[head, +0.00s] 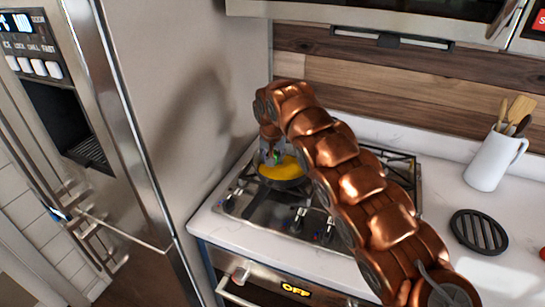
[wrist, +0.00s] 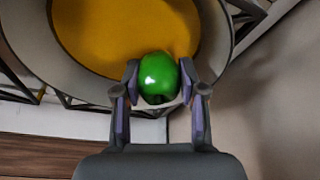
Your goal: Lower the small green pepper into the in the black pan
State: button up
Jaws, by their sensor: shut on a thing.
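The small green pepper (wrist: 159,75) is between the two fingers of my gripper (wrist: 158,90) in the wrist view, and my gripper is shut on it. In the head view the pepper (head: 277,155) is a small green spot, mostly hidden by my gripper (head: 272,154). The black pan (head: 283,181) sits on the left part of the stove, with a yellow inside. In the wrist view the pan (wrist: 222,50) lies beyond the pepper, which appears over the yellow area near its rim. I cannot tell whether the pepper touches the pan.
The stove (head: 235,198) has metal grates and front knobs. A tall fridge (head: 170,110) stands close on the left. A white jug with utensils (head: 490,160) and a black round trivet (head: 479,232) are on the right counter. A hood (head: 380,12) hangs above.

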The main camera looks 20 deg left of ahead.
jog(key=shift+f+b, duration=0.45)
jog(key=shift+f, duration=0.45)
dwell(0.5)
jog(key=o, duration=1.1)
jog(key=shift+r, duration=0.15)
